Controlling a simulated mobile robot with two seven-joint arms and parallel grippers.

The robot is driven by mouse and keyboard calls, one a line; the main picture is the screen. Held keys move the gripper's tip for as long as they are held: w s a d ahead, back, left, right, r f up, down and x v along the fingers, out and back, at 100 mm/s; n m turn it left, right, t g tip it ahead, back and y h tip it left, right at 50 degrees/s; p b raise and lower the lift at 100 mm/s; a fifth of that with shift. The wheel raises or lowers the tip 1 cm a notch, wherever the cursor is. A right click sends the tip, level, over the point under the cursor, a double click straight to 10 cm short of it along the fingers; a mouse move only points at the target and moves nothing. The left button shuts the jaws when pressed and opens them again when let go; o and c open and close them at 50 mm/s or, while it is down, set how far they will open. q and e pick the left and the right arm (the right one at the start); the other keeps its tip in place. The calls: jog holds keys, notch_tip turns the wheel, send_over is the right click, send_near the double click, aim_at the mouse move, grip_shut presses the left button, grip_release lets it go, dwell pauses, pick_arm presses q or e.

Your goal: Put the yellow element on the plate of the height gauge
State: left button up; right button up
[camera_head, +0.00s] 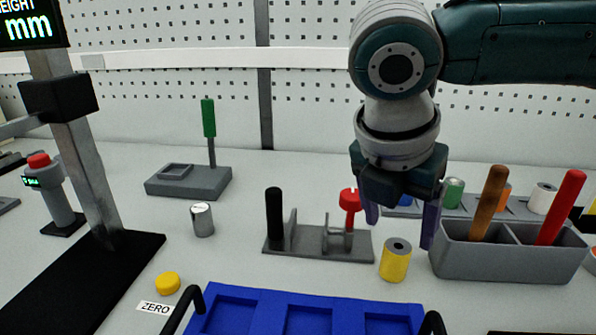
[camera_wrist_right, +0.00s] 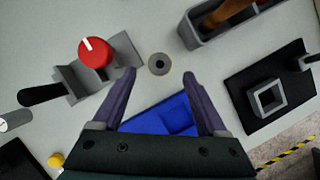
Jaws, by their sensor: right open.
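The yellow element (camera_head: 395,265) is a short upright cylinder with a grey top and a hole, standing on the table right of centre. In the right wrist view its round top (camera_wrist_right: 159,64) shows between and just beyond my fingertips. My right gripper (camera_head: 402,226) is open and empty, pointing down above and behind the element; no contact shows. The height gauge stands at the left with a grey column (camera_head: 88,170), a black carriage (camera_head: 58,97) and a flat black plate (camera_head: 85,285), which is bare where it shows. My left gripper is not in view.
A grey fixture (camera_head: 320,246) with a black handle and red knob stands left of the element. A grey bin (camera_head: 500,262) with tool handles is close on its right. A blue tray (camera_head: 255,290) lies in front. A yellow button (camera_head: 167,283) sits beside the plate.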

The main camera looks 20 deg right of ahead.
aim_at(400, 249)
jog(key=v, duration=0.5)
jog(key=shift+p, duration=0.3)
jog(key=shift+o, duration=0.4)
jog(key=shift+r, duration=0.15)
jog(key=d+f+n+y, duration=0.1)
jog(key=f+n, duration=0.1)
jog(key=n, duration=0.1)
jog(key=d+f+n+t, duration=0.1)
jog(key=f+n, duration=0.1)
jog(key=n, duration=0.1)
jog(key=d+f+n+t+y+p, duration=0.1)
jog(key=f+n, duration=0.2)
jog(key=shift+s+f+y, duration=0.1)
jog(key=shift+s+y, duration=0.2)
jog(key=x, duration=0.2)
jog(key=b+x, duration=0.1)
jog(key=x, duration=0.2)
jog(key=shift+w+d+f, duration=0.15)
jog(key=shift+w, duration=0.2)
jog(key=shift+c, duration=0.2)
grip_shut()
